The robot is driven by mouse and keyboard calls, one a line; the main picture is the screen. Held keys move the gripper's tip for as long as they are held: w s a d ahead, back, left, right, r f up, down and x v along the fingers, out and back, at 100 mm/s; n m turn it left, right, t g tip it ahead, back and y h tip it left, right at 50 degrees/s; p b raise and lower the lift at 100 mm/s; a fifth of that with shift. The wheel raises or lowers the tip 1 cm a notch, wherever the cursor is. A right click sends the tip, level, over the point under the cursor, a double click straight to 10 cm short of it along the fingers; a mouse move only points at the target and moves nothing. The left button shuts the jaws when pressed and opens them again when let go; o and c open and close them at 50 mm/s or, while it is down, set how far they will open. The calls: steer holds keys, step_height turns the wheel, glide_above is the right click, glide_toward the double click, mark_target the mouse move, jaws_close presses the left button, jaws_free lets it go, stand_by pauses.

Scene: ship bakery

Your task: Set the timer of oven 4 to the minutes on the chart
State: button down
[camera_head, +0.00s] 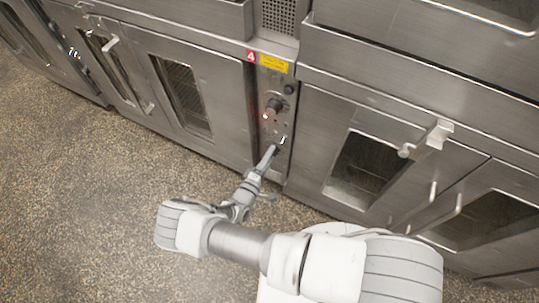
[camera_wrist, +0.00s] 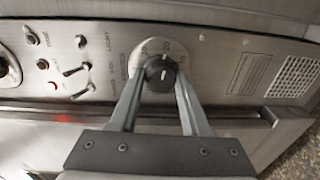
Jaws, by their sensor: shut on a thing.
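Oven 4 has a red label with a 4 (camera_head: 251,56) at the top of its narrow control panel (camera_head: 268,90) in the head view. The timer knob (camera_wrist: 161,73) is black with a white pointer line, on a pale round dial (camera_wrist: 147,46) with partly readable numbers in the wrist view. My gripper (camera_wrist: 162,88) is at the knob, one finger on each side, shut on it. It also shows in the head view (camera_head: 274,149) at the lower part of the panel. The pointer line looks roughly vertical in the wrist view. No chart can be made out.
Toggle switches (camera_wrist: 76,69) and small buttons sit left of the dial in the wrist view. A larger knob (camera_head: 274,104) is higher on the panel. Oven doors with handles (camera_head: 437,134) flank it. The speckled floor (camera_head: 80,190) is clear at left.

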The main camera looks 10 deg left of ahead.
steer(key=shift+c, duration=1.8)
jaws_free()
steer(key=p+v, duration=0.2)
steer(key=v, duration=1.5)
steer(key=shift+s, duration=0.25)
steer(key=shift+r, duration=0.1)
